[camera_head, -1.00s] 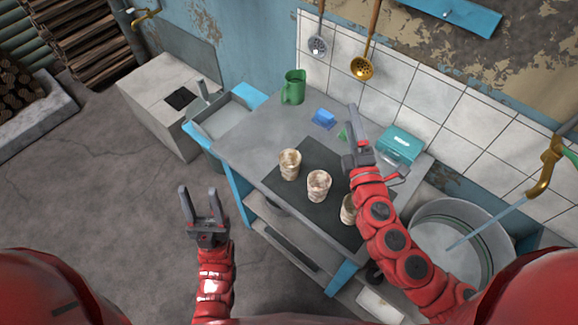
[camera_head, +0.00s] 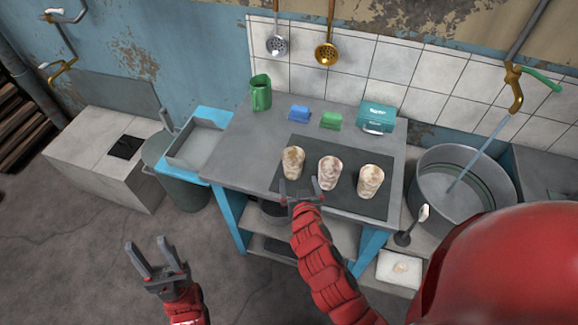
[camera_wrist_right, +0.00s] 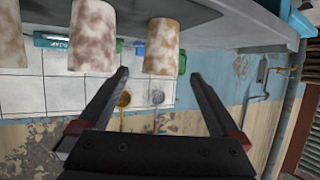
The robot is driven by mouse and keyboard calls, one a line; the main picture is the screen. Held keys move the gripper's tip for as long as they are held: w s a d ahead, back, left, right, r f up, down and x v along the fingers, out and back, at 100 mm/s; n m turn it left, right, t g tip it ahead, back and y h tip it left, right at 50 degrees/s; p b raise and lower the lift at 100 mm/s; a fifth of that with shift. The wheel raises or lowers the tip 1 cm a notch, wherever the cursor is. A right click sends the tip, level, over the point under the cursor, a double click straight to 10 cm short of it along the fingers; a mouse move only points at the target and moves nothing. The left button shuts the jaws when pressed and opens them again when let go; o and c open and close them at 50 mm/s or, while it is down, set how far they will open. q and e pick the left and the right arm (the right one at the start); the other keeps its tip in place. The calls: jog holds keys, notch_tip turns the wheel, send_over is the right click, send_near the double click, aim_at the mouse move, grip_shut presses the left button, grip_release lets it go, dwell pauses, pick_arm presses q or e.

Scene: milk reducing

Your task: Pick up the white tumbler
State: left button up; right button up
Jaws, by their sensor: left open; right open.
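Three mottled tumblers stand in a row on the dark mat of the table. The left tumbler (camera_head: 293,163) is cream and tan. The middle tumbler (camera_head: 330,173) is whitish with reddish-brown patches. The right tumbler (camera_head: 371,181) is cream and tan; I cannot tell which is meant by white. My right gripper (camera_head: 301,184) is open and empty, in front of the left tumbler. In the right wrist view, upside down, that tumbler (camera_wrist_right: 164,46) lines up between the open fingertips (camera_wrist_right: 160,76). My left gripper (camera_head: 147,243) is open and empty over the floor, left of the table.
Behind the mat (camera_head: 348,203) are a green mug (camera_head: 261,92), a blue block (camera_head: 299,113), a green block (camera_head: 331,121) and a teal box (camera_head: 377,118). A metal basin (camera_head: 420,185) stands at the right. The middle tumbler is close beside the left one.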

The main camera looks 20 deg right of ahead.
jog(key=p, duration=0.3)
send_near(292, 158)
jog(key=x, duration=0.3)
jog(key=shift+w+d+f, duration=0.1)
jog(key=shift+w+d, duration=0.1)
jog(key=shift+w, duration=0.15)
jog(key=shift+w+f+p, duration=0.3)
jog(key=shift+w, duration=0.25)
jog(key=shift+w+d+f+p, duration=0.1)
jog(key=shift+w+d+p, duration=0.05)
jog(key=shift+w+p, duration=0.3)
jog(key=shift+x, duration=2.15)
jog(key=shift+f, duration=0.1)
jog(key=c, duration=1.3)
jog(key=shift+p, duration=0.3)
